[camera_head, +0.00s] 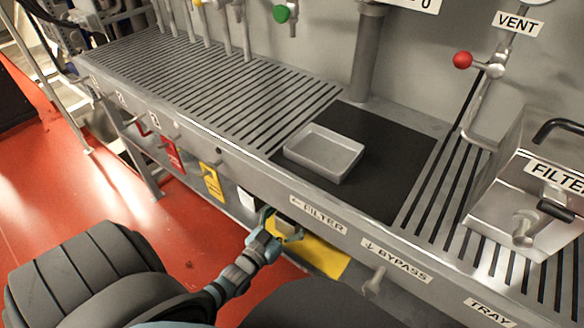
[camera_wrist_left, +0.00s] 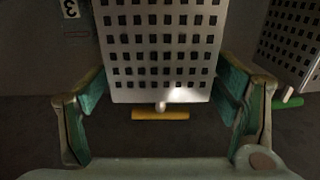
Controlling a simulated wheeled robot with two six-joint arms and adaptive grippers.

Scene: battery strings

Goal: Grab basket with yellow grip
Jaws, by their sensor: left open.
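The basket (camera_wrist_left: 160,60) with the yellow grip is a pale metal box with square holes, in the middle of the left wrist view. Its yellow grip (camera_wrist_left: 160,115) is a short horizontal bar on a small round stem at the basket's lower edge. My left gripper (camera_head: 281,226) is open beneath the bench's front edge in the head view. In the left wrist view its two fingers stand apart on either side of the basket, with the yellow grip between them. I cannot tell whether a finger touches the basket. My right gripper is not in view.
Another perforated basket (camera_wrist_left: 292,45) with a green grip (camera_wrist_left: 287,103) is close on the right. The slotted bench (camera_head: 200,85) overhangs my left gripper. A shallow metal tray (camera_head: 323,153) sits on its dark mat. A yellow panel (camera_head: 318,257) is just right of the gripper.

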